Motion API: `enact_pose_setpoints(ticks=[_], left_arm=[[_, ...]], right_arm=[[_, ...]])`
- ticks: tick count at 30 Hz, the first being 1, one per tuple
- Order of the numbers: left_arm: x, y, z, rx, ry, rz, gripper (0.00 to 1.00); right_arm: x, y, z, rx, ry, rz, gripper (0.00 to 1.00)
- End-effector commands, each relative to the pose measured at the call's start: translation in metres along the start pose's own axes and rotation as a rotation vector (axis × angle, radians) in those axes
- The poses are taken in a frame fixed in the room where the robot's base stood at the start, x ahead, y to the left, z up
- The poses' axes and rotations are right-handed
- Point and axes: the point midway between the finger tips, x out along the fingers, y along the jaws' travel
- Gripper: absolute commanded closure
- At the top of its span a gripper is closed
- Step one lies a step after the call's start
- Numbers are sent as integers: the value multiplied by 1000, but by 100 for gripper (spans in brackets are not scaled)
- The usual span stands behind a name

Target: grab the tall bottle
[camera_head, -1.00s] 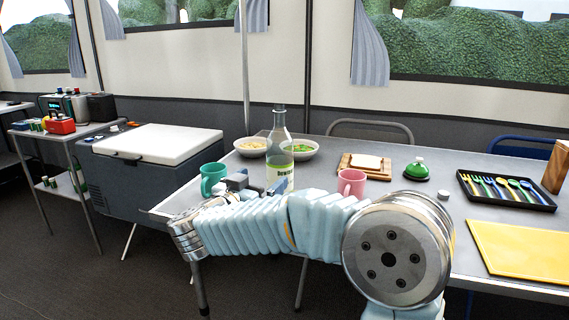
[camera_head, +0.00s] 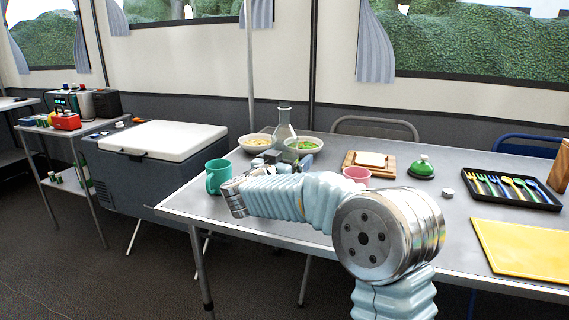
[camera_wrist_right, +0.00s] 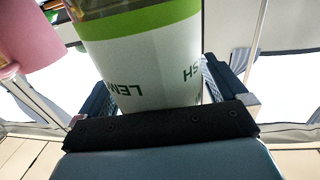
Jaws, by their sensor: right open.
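The tall clear bottle (camera_head: 284,128) stands upright on the table; my right arm hides its lower part in the head view. In the right wrist view its white and green label (camera_wrist_right: 150,62) fills the space between the fingers. My right gripper (camera_wrist_right: 155,85) is open, with one finger on each side of the bottle. In the head view only small grey parts of the right gripper (camera_head: 294,164) show behind my arm. Whether the fingers touch the glass I cannot tell. My left gripper is not in view.
A teal mug (camera_head: 217,177) stands left of the bottle and a pink mug (camera_head: 356,173) right of it. Two bowls, one at the left (camera_head: 257,142) and one at the right (camera_head: 305,146), sit close by. A yellow board (camera_head: 525,250) and cutlery tray (camera_head: 512,190) lie farther right.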

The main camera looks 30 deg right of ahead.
Motion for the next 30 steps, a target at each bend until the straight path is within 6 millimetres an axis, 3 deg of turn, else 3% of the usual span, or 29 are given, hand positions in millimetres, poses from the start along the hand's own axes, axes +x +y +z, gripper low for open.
enact_pose_setpoints(ticks=[2, 15, 30], left_arm=[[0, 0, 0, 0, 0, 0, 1], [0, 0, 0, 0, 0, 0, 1], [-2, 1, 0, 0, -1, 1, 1]], right_arm=[[0, 0, 0, 0, 0, 0, 1], [-1, 0, 0, 1, 0, 0, 65], [0, 0, -10, 3, 1, 1, 65]])
